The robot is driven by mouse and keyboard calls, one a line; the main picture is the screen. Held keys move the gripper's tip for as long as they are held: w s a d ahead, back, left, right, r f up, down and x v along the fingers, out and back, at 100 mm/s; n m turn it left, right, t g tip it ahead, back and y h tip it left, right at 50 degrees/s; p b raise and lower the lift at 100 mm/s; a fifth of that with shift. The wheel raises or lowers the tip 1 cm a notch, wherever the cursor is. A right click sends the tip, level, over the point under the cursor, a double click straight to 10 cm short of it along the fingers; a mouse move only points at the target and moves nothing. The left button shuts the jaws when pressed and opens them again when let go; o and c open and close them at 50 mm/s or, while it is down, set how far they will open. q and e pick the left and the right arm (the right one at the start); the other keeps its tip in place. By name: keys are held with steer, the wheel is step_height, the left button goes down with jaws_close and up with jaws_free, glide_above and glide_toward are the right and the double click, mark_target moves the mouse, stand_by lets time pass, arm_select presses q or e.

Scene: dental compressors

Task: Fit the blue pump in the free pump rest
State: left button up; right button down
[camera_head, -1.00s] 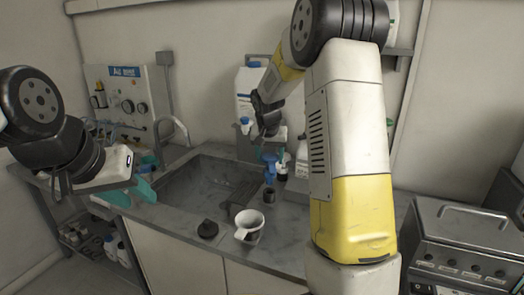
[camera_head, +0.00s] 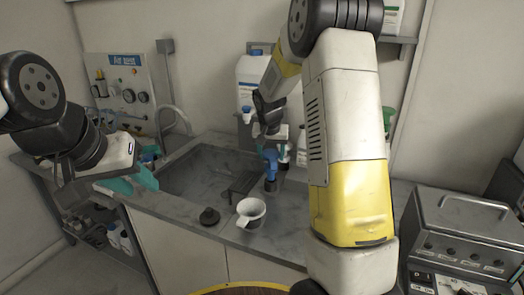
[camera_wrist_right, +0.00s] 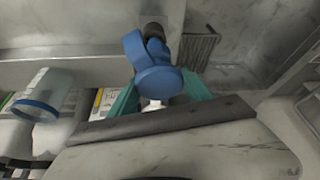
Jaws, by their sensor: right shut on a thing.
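The blue pump (camera_head: 270,160) hangs below my right gripper (camera_head: 282,137), upright over a dark cylindrical rest (camera_head: 270,186) on the counter. Whether the pump's lower end is inside the rest or just above it cannot be told. In the right wrist view the blue pump (camera_wrist_right: 157,78) sits between the teal fingers of the right gripper (camera_wrist_right: 160,95), which is shut on it. A dark round piece (camera_wrist_right: 153,30) shows beyond the pump there. My left gripper (camera_head: 132,181) is open and empty, with its teal fingers apart, left of the sink.
A white measuring cup (camera_head: 250,213) and a black round piece (camera_head: 209,216) stand near the counter's front edge. The sink (camera_head: 190,178) lies to the left. A large white jug (camera_head: 250,82) stands behind. A metal box (camera_head: 465,235) is at the right.

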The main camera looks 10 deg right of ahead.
steer(key=shift+f, duration=1.35)
steer(key=shift+f, duration=0.15)
steer(key=shift+f, duration=0.6)
steer(key=shift+c, duration=1.9)
jaws_free()
steer(key=shift+v, duration=3.9)
